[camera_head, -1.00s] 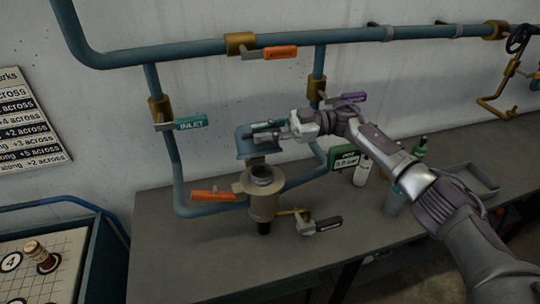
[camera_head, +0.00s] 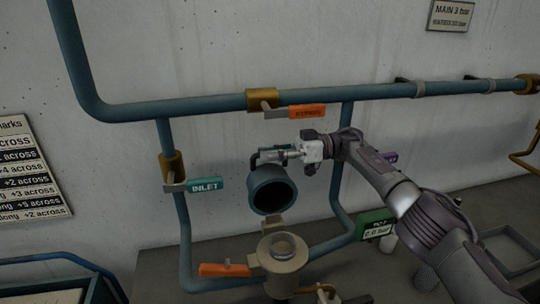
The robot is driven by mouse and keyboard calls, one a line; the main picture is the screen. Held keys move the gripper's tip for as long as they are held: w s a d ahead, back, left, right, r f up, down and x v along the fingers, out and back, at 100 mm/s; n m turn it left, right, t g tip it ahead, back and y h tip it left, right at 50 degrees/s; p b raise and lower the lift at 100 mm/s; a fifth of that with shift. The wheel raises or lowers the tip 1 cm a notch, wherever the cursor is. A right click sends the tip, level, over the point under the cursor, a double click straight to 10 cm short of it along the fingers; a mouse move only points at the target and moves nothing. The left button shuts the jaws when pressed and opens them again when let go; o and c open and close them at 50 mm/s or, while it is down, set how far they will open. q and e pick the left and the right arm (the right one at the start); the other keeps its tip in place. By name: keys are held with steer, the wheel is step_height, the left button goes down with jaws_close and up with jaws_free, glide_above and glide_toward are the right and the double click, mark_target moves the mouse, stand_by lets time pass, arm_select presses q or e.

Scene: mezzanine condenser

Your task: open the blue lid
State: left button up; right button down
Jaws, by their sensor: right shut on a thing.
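The blue lid (camera_head: 262,190) is raised above and behind the brass-coloured pot (camera_head: 283,262), clear of its mouth. It is tipped so that its dark hollow inside faces toward me. The pot's round mouth shows uncovered. My right gripper (camera_head: 272,156) reaches in from the right and is shut at the top of the lid, on what looks like its dark handle. The fingers partly hide this handle. My left gripper is not in view.
Blue pipes frame the pot. An orange-handled valve (camera_head: 304,111) is above, a green INLET lever (camera_head: 205,186) left, another orange lever (camera_head: 224,270) low left. A green gauge box (camera_head: 375,226) stands right of the pot. A grey tray (camera_head: 510,248) lies at far right.

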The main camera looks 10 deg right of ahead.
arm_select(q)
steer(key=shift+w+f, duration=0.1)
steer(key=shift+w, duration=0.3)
arm_select(e)
steer(key=shift+w+f, duration=0.15)
steer(key=shift+w, duration=0.25)
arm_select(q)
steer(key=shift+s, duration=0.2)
arm_select(e)
steer(key=c, duration=1.2)
jaws_free()
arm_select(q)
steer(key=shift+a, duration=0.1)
